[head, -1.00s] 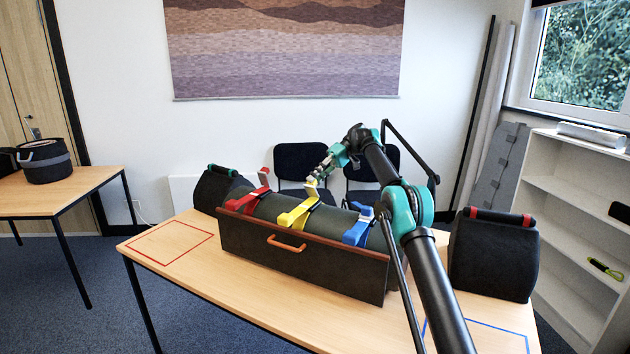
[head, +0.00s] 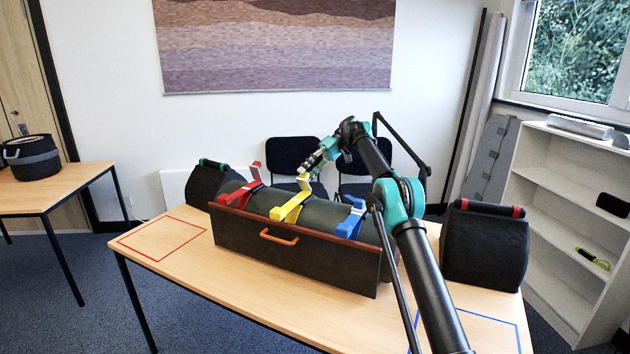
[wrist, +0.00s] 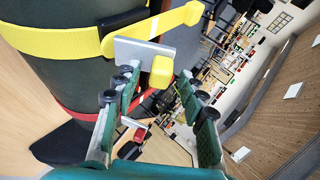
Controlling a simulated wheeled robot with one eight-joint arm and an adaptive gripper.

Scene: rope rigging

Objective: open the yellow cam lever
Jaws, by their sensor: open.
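The yellow cam lever (head: 292,208) is on a yellow strap around a dark green roll, between the red and blue levers. In the wrist view its yellow strap and arm (wrist: 150,32) cross the top left. A grey plate (wrist: 145,50) and a yellow end block (wrist: 161,71) stick out from there towards my gripper. My gripper (wrist: 156,78) is open, with one finger on each side of the yellow block at the fingertips. I cannot tell whether either finger touches it. In the head view my gripper (head: 305,172) is just above the yellow lever.
A red lever (head: 240,193) and a blue lever (head: 352,217) flank the yellow one. A dark box with an orange handle (head: 278,236) stands in front of the roll. A black padded block (head: 485,247) is at the right. The table is clear inside the red outline (head: 162,236).

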